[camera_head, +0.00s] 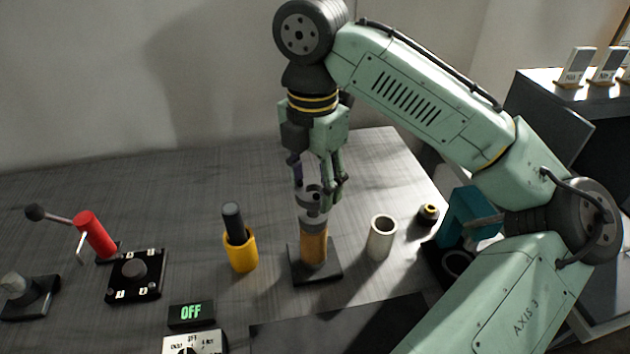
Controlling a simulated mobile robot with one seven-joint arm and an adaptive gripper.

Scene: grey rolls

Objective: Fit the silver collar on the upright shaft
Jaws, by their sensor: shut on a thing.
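My gripper (316,190) points straight down over the middle of the table and is shut on the silver collar (312,197). The collar is a grey ring-like piece, partly hidden by the fingers. Directly below it is the upright shaft (313,245), a tan-orange cylinder with a grey top, standing on a dark square base (328,276). The collar appears right above or at the shaft's top; I cannot tell whether they touch.
A yellow holder (242,256) with a dark rod stands left of the shaft. A pale hollow cylinder (381,238) and a small black-and-yellow part (428,214) stand right. A red-handled lever (95,235), a knob panel (134,276) and an "OFF" display (191,314) are at left.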

